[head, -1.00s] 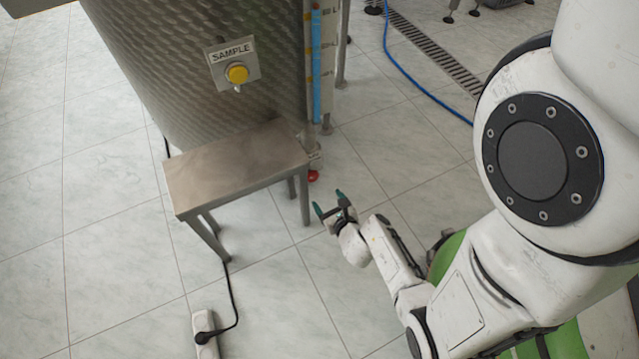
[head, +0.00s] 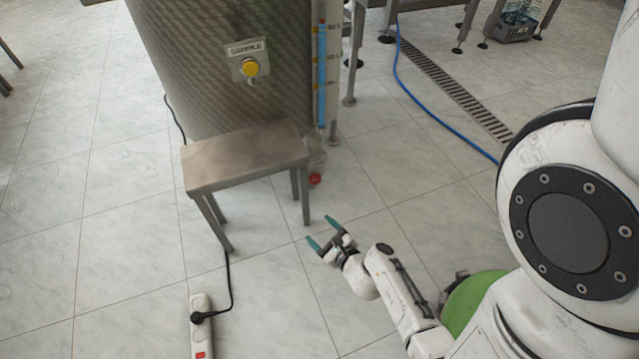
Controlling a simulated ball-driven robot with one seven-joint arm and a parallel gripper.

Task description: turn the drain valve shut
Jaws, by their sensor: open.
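A small red part (head: 315,179), which looks like the drain valve's handle, sits low at the foot of the steel tank (head: 225,60), just right of the metal stool. Its exact position, open or shut, is too small to tell. My gripper (head: 320,233) is open and empty, with its two teal fingertips apart. It is in front of and below the red part in the picture, clear of it, near the stool's right front leg.
A metal stool (head: 245,155) stands before the tank, under a yellow sample button (head: 249,68). A power strip (head: 200,325) and its black cable lie on the floor at lower left. A blue hose (head: 432,118) runs beside the floor drain (head: 455,85). The tiles between gripper and red part look clear.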

